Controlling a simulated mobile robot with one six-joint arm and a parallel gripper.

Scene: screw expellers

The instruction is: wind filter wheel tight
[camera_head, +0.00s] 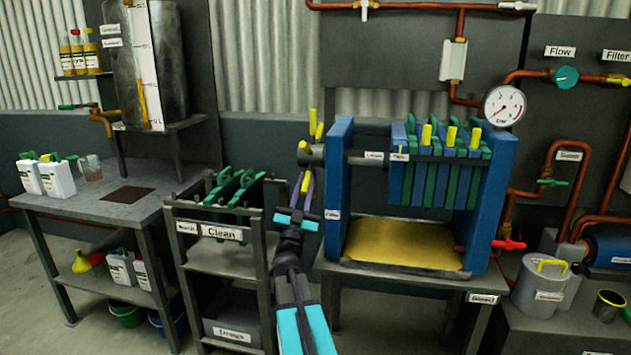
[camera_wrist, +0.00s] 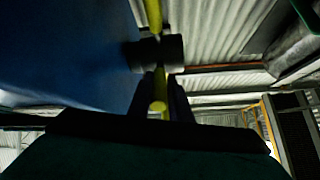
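The filter wheel (camera_head: 311,155) is a dark hub with yellow spokes on the left end of the blue filter press (camera_head: 338,180). In the wrist view the hub (camera_wrist: 155,53) is ahead, with one spoke pointing up and one pointing towards me. My gripper (camera_head: 303,187) is just below the hub. Its two fingers stand apart, one on each side of the lower yellow spoke (camera_wrist: 159,106). Whether they touch the spoke is not clear. The press holds several green and blue plates (camera_head: 440,170) with yellow handles.
A grey rack (camera_head: 222,232) labelled "Clean", holding green plates, stands close left of my arm. A yellow tray surface (camera_head: 405,243) lies under the press plates. A pressure gauge (camera_head: 504,106) and copper pipes are at right. A table (camera_head: 95,205) with bottles is at far left.

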